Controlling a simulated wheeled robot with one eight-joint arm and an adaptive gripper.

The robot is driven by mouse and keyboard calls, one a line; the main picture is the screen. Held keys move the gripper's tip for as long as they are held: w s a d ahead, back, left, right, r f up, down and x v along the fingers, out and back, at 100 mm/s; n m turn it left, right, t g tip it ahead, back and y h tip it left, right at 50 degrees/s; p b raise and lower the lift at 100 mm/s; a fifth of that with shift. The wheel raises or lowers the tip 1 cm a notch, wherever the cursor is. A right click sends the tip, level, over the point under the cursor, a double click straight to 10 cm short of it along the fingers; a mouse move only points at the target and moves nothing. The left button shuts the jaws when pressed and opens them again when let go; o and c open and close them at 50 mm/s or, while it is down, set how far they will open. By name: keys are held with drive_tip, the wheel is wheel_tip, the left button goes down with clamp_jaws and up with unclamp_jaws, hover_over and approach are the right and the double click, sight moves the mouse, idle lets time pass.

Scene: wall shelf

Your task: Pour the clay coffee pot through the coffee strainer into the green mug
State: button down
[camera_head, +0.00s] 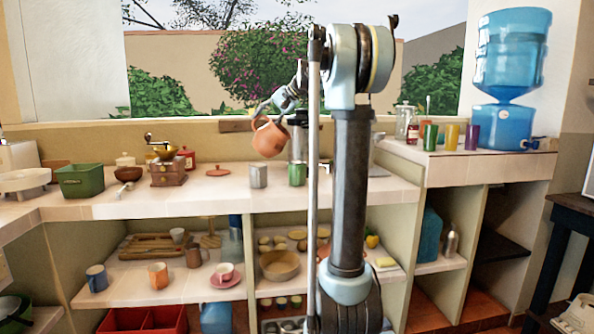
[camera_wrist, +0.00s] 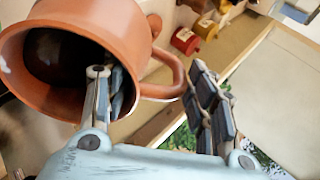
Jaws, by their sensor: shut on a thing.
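The orange-brown clay coffee pot (camera_head: 270,139) hangs above the counter, tilted, in the head view. My gripper (camera_head: 262,108) is shut on it. In the wrist view the pot (camera_wrist: 125,30) shows its dark open mouth. One finger is at the mouth's rim, and the other is beyond the looped handle. A green mug (camera_head: 297,174) stands upright on the counter, below and to the right of the pot, apart from it. Another green cup (camera_head: 430,138) stands on the raised ledge at right. I cannot make out the coffee strainer for certain.
A grey metal cup (camera_head: 258,176) stands left of the green mug. A reddish lid (camera_head: 218,171) lies on the counter. A coffee grinder (camera_head: 167,166) and green bin (camera_head: 82,180) stand farther left. My arm hides the counter right of the mug.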

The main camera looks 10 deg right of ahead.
sight(255, 120)
drive_tip(key=shift+s+d+r+t+y+p, duration=0.15)
drive_tip(key=shift+d+y+p, duration=0.2)
drive_tip(key=shift+p, duration=0.2)
drive_tip(key=shift+s+d+t+y+p, duration=0.15)
drive_tip(key=shift+d+y+p, duration=0.1)
drive_tip(key=shift+y+p, duration=0.25)
idle(1.9)
drive_tip(key=shift+d+y+p, duration=0.2)
drive_tip(key=shift+y+p, duration=0.05)
drive_tip(key=shift+p, duration=0.6)
idle(1.4)
